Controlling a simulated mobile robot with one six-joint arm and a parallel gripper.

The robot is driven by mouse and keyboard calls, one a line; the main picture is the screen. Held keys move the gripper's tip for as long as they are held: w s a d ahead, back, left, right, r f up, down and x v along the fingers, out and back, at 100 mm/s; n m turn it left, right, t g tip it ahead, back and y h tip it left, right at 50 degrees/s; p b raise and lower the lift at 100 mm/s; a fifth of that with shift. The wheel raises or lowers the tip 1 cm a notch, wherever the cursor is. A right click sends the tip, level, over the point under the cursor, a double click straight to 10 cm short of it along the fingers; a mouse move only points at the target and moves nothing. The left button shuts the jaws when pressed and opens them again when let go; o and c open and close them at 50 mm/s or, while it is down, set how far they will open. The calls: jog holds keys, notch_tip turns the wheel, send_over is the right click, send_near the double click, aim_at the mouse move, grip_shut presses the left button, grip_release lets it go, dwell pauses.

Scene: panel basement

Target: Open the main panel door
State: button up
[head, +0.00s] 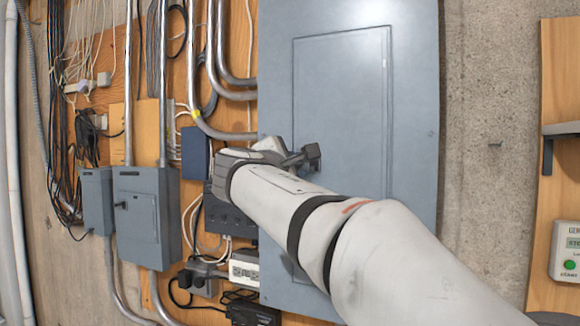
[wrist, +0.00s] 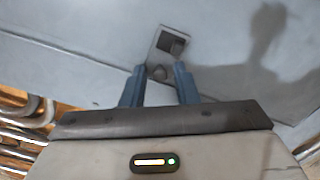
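The main panel door (head: 340,90) is a tall grey metal panel set in a larger grey cabinet (head: 415,150). It looks closed and flush in its frame. My gripper (head: 300,158) is at the door's left edge, and my arm covers the lower part of the door. In the wrist view a small latch plate (wrist: 175,38) with a dark recess and a small knob lies just beyond my fingertips. My gripper (wrist: 160,68) is open, its two blue-grey fingers apart, with the knob seen between their tips. Whether the fingers touch it cannot be told.
Metal conduits (head: 212,60) and cables run left of the cabinet. Smaller grey boxes (head: 140,215) hang lower left. Bare concrete (head: 485,120) lies right of the cabinet. A white device (head: 565,250) and a shelf bracket (head: 560,135) are at the far right.

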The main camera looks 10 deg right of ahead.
grip_shut()
jog(key=shift+s, duration=0.1)
dwell(0.3)
